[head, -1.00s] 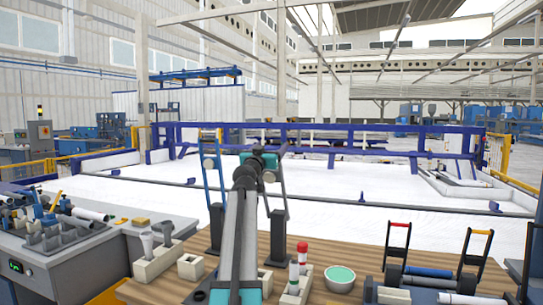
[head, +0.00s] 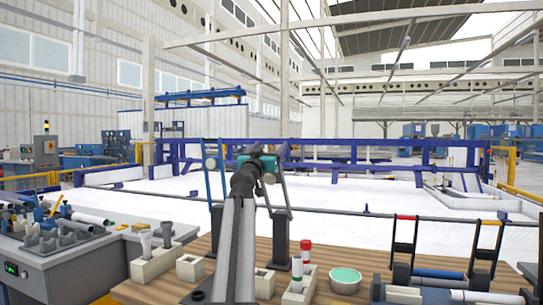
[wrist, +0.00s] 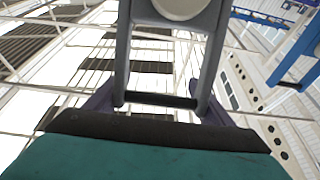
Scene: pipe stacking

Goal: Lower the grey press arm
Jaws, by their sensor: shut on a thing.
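The grey press arm (head: 280,190) stands nearly upright in the head view, rising from a dark base post (head: 280,240) at the back of the wooden table. My teal gripper (head: 256,166) is at its upper part, with my forearm hiding the area to the left. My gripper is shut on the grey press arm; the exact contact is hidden. A similar blue arm (head: 213,180) stands upright to the left.
Levers with red (head: 405,217) and yellow (head: 490,222) handles stand at right. A grey bench (head: 70,265) with pipes is at left.

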